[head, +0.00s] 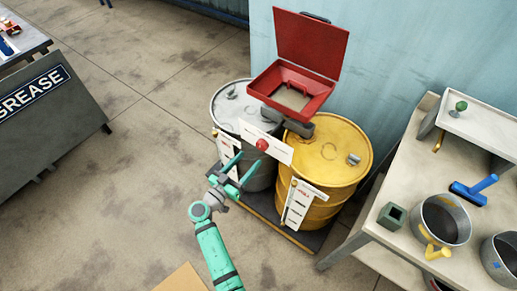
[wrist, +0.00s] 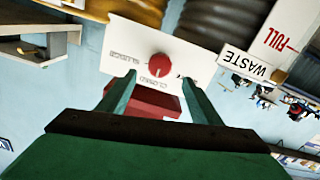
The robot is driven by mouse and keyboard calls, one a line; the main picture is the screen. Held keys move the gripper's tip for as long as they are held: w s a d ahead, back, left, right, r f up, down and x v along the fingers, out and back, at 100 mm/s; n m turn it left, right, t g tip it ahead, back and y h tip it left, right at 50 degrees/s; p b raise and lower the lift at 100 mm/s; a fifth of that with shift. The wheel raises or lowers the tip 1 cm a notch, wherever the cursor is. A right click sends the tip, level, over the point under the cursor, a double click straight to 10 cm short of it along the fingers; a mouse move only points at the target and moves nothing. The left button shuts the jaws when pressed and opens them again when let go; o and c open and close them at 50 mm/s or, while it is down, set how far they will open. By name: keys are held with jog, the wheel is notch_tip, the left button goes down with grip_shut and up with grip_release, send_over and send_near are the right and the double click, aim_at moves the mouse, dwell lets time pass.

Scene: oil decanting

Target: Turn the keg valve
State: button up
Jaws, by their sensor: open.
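The keg valve shows as a round red knob (head: 262,145) on a white plate (head: 279,152) in front of the two drums, below the red hopper. In the wrist view the knob (wrist: 159,66) sits between my fingertips in the picture, a little beyond them. The plate there reads "SLUDGE" and "CLOSED", upside down; a third label is partly hidden by a finger. Which label the knob points to is too small to tell. My gripper (head: 238,168) is open and empty, left of and below the knob in the head view; it also shows in the wrist view (wrist: 159,77).
A grey drum (head: 228,105) and a yellow drum (head: 335,160) stand on a low dark pallet. The red hopper (head: 310,103) has its lid raised. A workbench (head: 395,215) with pots stands right. A "GREASE" stand (head: 60,125) is left. Floor between is clear.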

aim_at(260, 147)
jog(key=x, duration=0.7)
jog(key=shift+w+d, duration=0.25)
jog(key=shift+w, duration=0.05)
jog(key=c, duration=1.1)
